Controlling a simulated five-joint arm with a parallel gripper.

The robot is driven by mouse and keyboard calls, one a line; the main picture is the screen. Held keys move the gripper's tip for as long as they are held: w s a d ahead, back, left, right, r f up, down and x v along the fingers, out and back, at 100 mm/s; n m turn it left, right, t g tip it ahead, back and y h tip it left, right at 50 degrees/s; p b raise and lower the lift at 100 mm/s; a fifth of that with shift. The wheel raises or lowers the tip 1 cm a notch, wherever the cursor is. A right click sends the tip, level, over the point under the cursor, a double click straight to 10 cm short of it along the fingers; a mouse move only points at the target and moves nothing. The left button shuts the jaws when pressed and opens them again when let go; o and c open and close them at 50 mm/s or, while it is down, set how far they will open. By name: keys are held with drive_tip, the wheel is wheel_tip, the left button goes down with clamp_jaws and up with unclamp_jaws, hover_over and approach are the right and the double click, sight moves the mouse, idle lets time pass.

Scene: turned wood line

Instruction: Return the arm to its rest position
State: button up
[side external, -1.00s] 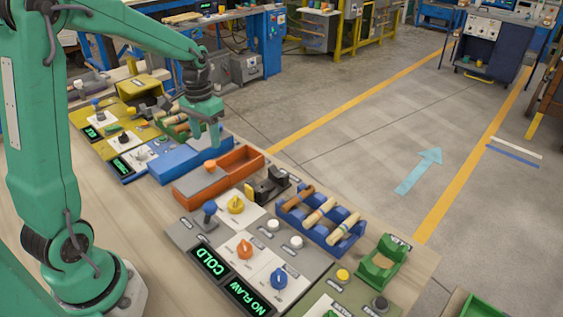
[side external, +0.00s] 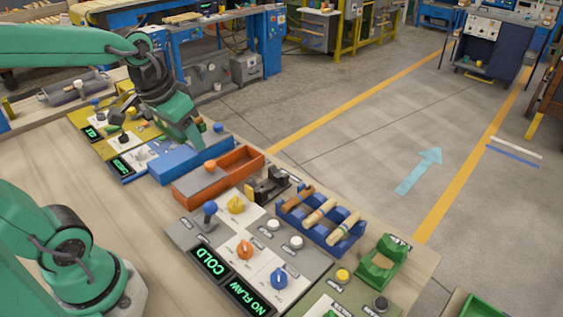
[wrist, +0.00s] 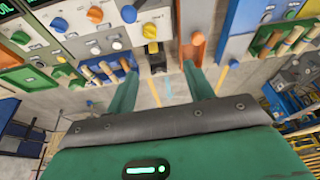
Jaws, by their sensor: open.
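My green gripper (side external: 194,138) is at the back of the bench in the side view, tilted down to the right, above and beside the blue box (side external: 190,157). Nothing shows held in it. In the wrist view my gripper (wrist: 158,80) has its two green fingers spread wide apart with empty space between them. Beyond the fingers, a black cradle (wrist: 156,62) shows in the gap, apart from them. The side view partly hides the fingertips' exact height over the bench.
An orange tray (side external: 236,165) is close to the gripper. A blue rack (side external: 318,232) with several turned wood pieces stands front right. Panels with knobs, including a COLD display (side external: 211,264), fill the bench. A green cradle (side external: 378,268) is at right.

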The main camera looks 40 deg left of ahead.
drive_tip(key=s+d+t, duration=0.1)
drive_tip(key=s+d, duration=0.2)
drive_tip(key=s, duration=0.2)
drive_tip(key=shift+s+r+m+t, duration=0.25)
drive_tip(key=shift+s+m+t, duration=0.05)
drive_tip(key=shift+t, duration=0.1)
